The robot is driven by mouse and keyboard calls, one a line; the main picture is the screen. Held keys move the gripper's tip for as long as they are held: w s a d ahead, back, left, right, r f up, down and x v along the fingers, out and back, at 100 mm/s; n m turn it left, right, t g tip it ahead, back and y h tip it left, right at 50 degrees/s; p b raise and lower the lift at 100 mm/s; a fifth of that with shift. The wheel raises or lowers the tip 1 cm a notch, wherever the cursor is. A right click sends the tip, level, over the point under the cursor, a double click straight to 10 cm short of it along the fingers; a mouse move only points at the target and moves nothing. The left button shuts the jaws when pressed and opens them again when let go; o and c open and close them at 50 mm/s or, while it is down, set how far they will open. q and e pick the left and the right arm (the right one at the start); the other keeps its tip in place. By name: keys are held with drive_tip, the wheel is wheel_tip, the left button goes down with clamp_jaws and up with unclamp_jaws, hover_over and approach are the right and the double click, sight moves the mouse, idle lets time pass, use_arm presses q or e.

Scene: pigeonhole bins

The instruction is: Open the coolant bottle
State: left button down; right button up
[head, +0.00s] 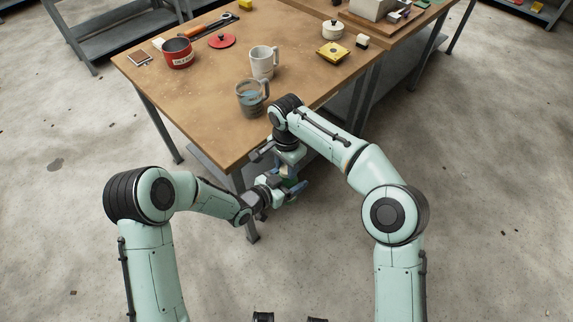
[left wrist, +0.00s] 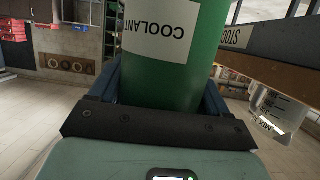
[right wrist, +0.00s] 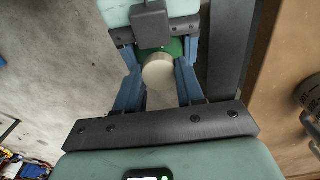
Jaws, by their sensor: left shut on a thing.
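The green coolant bottle (left wrist: 170,75), with a white label reading COOLANT, stands between the fingers of my left gripper (head: 283,188), which is shut on its body. It is held off the table, in front of the near edge. In the head view the bottle is mostly hidden by my grippers. Its pale round cap (right wrist: 158,72) shows in the right wrist view. My right gripper (right wrist: 158,80) points down at the bottle from above, with its blue fingers on either side of the cap. The fingers look apart, with no clear contact on the cap.
The wooden table (head: 190,105) is just beyond my grippers. A grey cup (head: 251,99) stands near its front edge, with a white mug (head: 264,62) behind. A red pot (head: 178,53), a red lid (head: 222,41) and a yellow item (head: 332,51) lie farther back.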

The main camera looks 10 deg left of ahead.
drive_tip(key=n, duration=0.6)
drive_tip(key=shift+n, duration=0.4)
drive_tip(key=o, duration=1.2)
drive_tip(key=shift+c, duration=0.2)
